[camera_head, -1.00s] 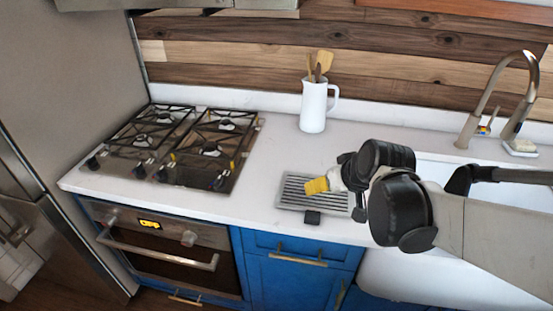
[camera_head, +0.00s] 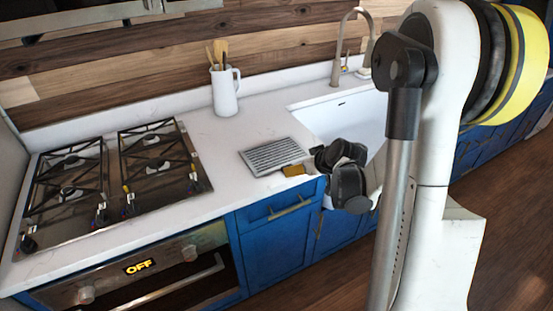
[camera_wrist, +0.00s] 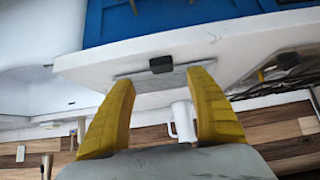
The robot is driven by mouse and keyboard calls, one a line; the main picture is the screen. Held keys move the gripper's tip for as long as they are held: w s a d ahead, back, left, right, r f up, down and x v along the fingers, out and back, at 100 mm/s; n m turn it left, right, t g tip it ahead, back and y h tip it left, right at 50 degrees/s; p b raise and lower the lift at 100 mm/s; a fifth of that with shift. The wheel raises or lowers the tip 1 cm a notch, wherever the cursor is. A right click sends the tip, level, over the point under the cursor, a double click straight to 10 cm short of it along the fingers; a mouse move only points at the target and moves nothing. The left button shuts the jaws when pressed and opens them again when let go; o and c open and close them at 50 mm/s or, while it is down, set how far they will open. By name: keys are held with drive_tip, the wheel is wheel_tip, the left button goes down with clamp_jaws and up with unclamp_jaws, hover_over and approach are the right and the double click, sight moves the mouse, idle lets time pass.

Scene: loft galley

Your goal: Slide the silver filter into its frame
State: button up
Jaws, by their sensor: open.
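The silver filter (camera_head: 272,156) is a flat ridged panel lying on the white counter between the stove and the sink in the head view. It also shows in the wrist view (camera_wrist: 150,83), seen almost edge-on, with a black tab (camera_wrist: 162,64) on its near edge. My gripper (camera_head: 293,170) is at the filter's front right corner; its yellow fingers (camera_wrist: 160,82) are open and spread on both sides of the tab in the wrist view. I cannot make out the filter's frame; a metal hood edge (camera_head: 110,12) shows at the top left.
A gas stove (camera_head: 115,180) is left of the filter, above an oven (camera_head: 150,275). A white jug (camera_head: 225,92) with utensils stands behind the filter. A sink (camera_head: 345,115) with a tall tap (camera_head: 340,50) is to the right. Counter around the jug is clear.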

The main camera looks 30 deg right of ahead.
drive_tip(key=shift+b+x, duration=1.15)
drive_tip(key=shift+x, duration=2.95)
drive_tip(key=shift+a+r, duration=0.15)
drive_tip(key=shift+r, duration=0.1)
drive_tip(key=c, duration=1.4)
